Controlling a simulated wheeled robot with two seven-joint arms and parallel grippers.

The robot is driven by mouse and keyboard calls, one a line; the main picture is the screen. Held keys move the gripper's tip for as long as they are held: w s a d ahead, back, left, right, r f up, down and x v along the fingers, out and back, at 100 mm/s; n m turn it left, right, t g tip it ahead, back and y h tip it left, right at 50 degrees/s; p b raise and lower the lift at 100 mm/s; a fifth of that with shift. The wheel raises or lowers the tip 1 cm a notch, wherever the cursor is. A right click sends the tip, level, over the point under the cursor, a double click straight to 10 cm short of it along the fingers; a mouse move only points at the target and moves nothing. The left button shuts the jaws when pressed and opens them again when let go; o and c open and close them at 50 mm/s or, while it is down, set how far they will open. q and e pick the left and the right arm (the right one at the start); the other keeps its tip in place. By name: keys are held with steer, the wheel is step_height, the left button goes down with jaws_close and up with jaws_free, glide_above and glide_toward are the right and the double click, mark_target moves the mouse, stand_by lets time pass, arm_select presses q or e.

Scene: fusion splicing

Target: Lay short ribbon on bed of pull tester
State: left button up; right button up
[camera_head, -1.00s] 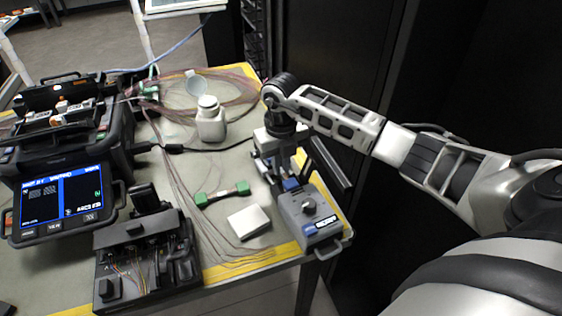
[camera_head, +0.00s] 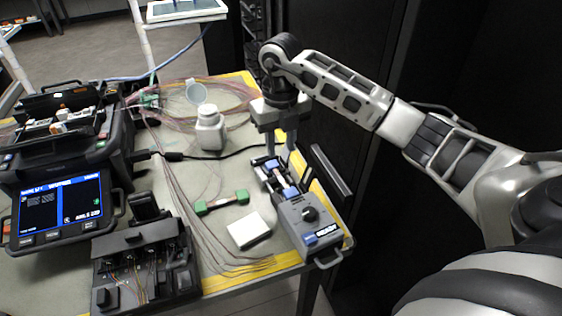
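The pull tester (camera_head: 310,218) is a grey and blue device at the table's right edge. Its narrow bed (camera_head: 279,180) has blue clamps at both ends. A thin pale reddish strip, perhaps the short ribbon (camera_head: 281,182), shows between the clamps; it is too small to tell how it lies. My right gripper (camera_head: 280,154) points down above the far end of the bed. Its two fingers are apart and I see nothing between them. My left gripper is out of view.
A small bar with green ends (camera_head: 222,202) and a white box (camera_head: 249,230) lie left of the tester. A white bottle (camera_head: 209,130) stands behind them. A splicer with a screen (camera_head: 61,209) and a black tool unit (camera_head: 146,268) fill the left. A dark cabinet stands right.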

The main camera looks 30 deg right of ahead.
step_height(320, 180, up, 4)
steer(key=shift+f, duration=0.1)
stand_by(0.4)
steer(key=p, duration=0.1)
glide_above(281, 180)
step_height(281, 180, down, 10)
steer(key=shift+s+f, duration=0.1)
steer(key=shift+f, duration=0.15)
step_height(281, 180, down, 3)
steer(key=shift+r+b, duration=0.2)
steer(key=shift+b, duration=0.2)
steer(key=shift+r+p, duration=0.4)
steer(key=shift+r, duration=0.1)
steer(key=shift+f, duration=0.15)
